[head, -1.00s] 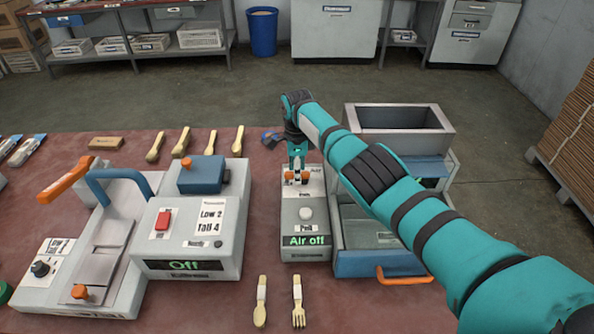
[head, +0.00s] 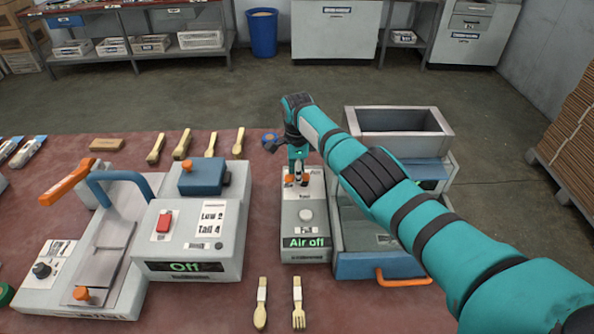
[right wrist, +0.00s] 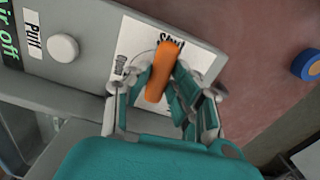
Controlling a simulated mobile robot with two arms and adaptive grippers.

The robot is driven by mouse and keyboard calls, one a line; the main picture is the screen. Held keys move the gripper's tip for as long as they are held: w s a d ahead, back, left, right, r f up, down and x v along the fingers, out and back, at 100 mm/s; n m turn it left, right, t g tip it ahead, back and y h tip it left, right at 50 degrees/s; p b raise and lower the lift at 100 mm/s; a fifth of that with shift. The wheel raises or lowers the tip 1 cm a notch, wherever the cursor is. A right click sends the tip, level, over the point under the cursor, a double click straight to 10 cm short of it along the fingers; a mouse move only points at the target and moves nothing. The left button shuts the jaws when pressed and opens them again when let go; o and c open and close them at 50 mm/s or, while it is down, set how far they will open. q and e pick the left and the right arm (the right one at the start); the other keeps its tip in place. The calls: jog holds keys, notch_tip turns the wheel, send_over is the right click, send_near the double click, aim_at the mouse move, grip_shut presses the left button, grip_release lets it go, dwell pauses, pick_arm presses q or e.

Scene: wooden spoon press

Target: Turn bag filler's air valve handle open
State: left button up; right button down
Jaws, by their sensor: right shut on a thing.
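The bag filler's valve box (head: 305,222) is a narrow grey unit on the red table, with a green "Air off" display (head: 305,243) and a round white button (head: 306,214). The air valve handle is an orange bar, clear in the right wrist view (right wrist: 163,72), over a white label (right wrist: 132,45) with partly hidden print. My right gripper (head: 298,178) reaches down over the box's back end. In the right wrist view the right gripper's fingers (right wrist: 164,88) are shut on the handle from both sides. My left gripper is out of view.
The hopper (head: 398,120) and blue drawer (head: 375,266) stand close right of the box. A grey sealing machine (head: 190,240) reading "Off" stands left. A wooden spoon (head: 261,305) and fork (head: 298,305) lie in front. A blue roll (right wrist: 308,64) lies behind the box.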

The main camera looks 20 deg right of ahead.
jog(key=n+p, duration=0.2)
jog(key=n, duration=0.1)
jog(key=shift+s+r, duration=0.2)
jog(key=shift+s, duration=0.05)
jog(key=n+p, duration=0.1)
jog(key=n, duration=0.2)
jog(key=s+n+p, duration=0.1)
jog(key=n, duration=0.1)
jog(key=shift+d+n+p, duration=0.15)
jog(key=shift+n+p, duration=0.15)
jog(key=shift+n, duration=0.1)
jog(key=n, duration=0.1)
jog(key=n+p, duration=0.1)
jog(key=n, duration=0.2)
jog(key=shift+s+d, duration=0.2)
jog(key=shift+d, duration=0.1)
jog(key=shift+s+d+f+n+p, duration=0.1)
jog(key=shift+d+n+p, duration=0.1)
jog(key=shift+n, duration=0.8)
jog(key=shift+d+n+p, duration=0.1)
jog(key=shift+n+p, duration=0.1)
jog(key=shift+n, duration=0.8)
jog(key=c, duration=1.2)
grip_release()
jog(key=shift+o, duration=0.2)
notch_tip(320, 180, up, 12)
jog(key=shift+f, duration=0.1)
